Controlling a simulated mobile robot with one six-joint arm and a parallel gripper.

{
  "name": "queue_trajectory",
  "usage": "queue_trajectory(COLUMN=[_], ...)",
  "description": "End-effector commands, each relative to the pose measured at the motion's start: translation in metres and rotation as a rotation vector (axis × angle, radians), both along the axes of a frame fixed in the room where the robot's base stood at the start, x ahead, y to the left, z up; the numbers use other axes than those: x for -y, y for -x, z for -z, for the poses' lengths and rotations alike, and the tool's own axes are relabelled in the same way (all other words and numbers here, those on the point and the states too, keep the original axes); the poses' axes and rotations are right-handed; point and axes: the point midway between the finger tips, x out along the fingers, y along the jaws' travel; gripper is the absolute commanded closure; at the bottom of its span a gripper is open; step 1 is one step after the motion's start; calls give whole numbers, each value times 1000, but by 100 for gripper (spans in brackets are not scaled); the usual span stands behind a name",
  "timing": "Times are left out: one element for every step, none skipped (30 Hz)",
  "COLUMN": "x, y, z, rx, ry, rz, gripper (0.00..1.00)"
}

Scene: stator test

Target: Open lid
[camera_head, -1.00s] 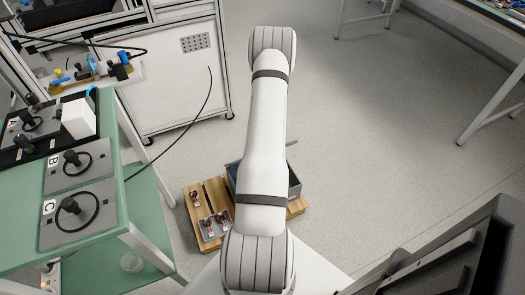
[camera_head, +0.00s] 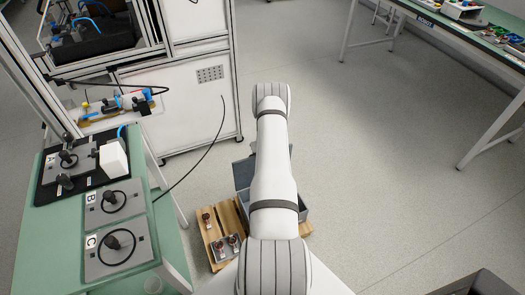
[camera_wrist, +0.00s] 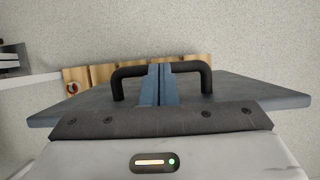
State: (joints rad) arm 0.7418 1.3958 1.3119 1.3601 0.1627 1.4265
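The lid (camera_wrist: 235,92) is a flat blue-grey panel with a black bar handle (camera_wrist: 130,72), across the middle of the wrist view. My gripper (camera_wrist: 160,72) has its two blue-grey fingers close together at the middle of the handle and appears shut on it. The fingers hide that part of the handle. In the head view, a grey box (camera_head: 303,205) stands on the floor pallet, mostly hidden behind my arm. A grey panel, apparently the lid (camera_head: 243,172), shows raised at the box's far left side. My gripper is hidden there.
A wooden pallet (camera_head: 209,232) with small copper-coloured parts lies left of the box. A green table (camera_head: 55,228) with fixtures B and C stands at left, and a white cabinet (camera_head: 185,115) behind.

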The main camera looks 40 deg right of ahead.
Motion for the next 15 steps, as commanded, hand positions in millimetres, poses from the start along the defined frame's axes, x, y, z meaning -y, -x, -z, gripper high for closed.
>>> queue_trajectory(x=[-1, -2, -2, -3, -3, -3, -3, -4, -4, -4, -5, -5, -5, -6, -6], y=[-4, -5, -7, -9, -10, -12, -13, -14, -15, -15, -16, -16, -17, -17, -17], z=[-1, 0, 0, 1, 1, 1, 1, 1, 2, 2, 2, 2, 2, 2, 2], rx=[0, 0, -1, -1, -1, 0, 0, 0, 0, 1, 0, -1, 0, 0, -1], ry=[0, 0, -1, -1, -1, -1, -1, -1, -1, -2, -2, -1, -2, -2, -1], rz=[-4, -8, -9, -9, -11, -12, -12, -15, -15, -15, -16, -17, -18, -18, -19], gripper=[100, 100, 100, 100, 100, 100, 100, 100, 100, 100, 100, 100, 100, 100, 100])
